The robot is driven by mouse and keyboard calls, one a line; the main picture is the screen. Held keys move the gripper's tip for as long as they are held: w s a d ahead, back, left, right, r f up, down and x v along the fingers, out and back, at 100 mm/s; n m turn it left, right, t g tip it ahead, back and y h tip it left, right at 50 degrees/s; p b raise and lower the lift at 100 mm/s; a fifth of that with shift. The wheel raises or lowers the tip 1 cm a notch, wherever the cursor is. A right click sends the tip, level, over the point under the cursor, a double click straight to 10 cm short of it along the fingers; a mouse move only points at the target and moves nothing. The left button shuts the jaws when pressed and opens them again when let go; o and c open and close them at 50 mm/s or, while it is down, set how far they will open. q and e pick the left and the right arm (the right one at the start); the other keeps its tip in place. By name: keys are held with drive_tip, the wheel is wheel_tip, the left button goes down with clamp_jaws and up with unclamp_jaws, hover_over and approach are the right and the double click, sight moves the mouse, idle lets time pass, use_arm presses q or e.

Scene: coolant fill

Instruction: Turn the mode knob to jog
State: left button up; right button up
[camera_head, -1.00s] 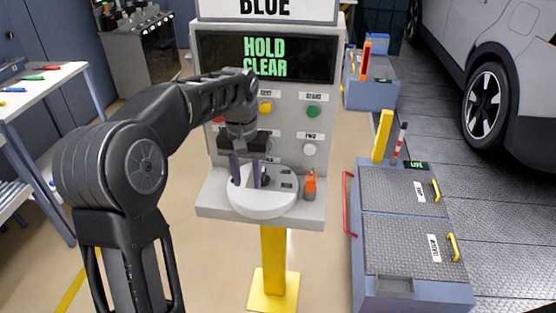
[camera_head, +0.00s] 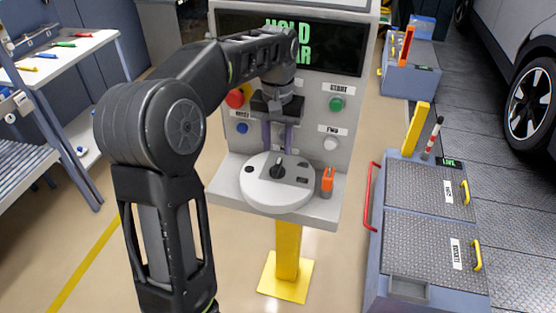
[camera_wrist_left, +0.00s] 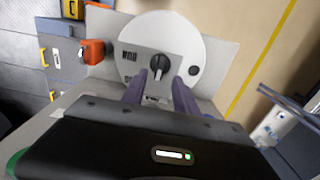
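The black mode knob (camera_head: 279,167) stands on a round pale dial plate (camera_head: 262,192) on the console's ledge. In the left wrist view the knob (camera_wrist_left: 159,64) carries a white mark at its lower side; the small dial labels are too blurred or covered to read surely. My left gripper (camera_head: 278,147) hangs just behind the knob, towards the upright panel. Its two purple fingers are parted with nothing between them. In the left wrist view the fingers (camera_wrist_left: 160,88) point towards the knob, apart from it. My right gripper is out of view.
An orange switch (camera_head: 327,181) stands right of the dial. Red, blue, green and white buttons sit on the panel (camera_head: 313,117), close around my gripper. My arm covers part of the display (camera_head: 335,55). A grey cabinet (camera_head: 428,205) with a red rail stands at right.

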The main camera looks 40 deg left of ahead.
sight(277, 164)
use_arm(q)
wheel_tip(277, 164, down, 6)
drive_tip(key=shift+f+p, duration=0.15)
drive_tip(key=shift+p, duration=0.2)
clamp_jaws()
idle(1.4)
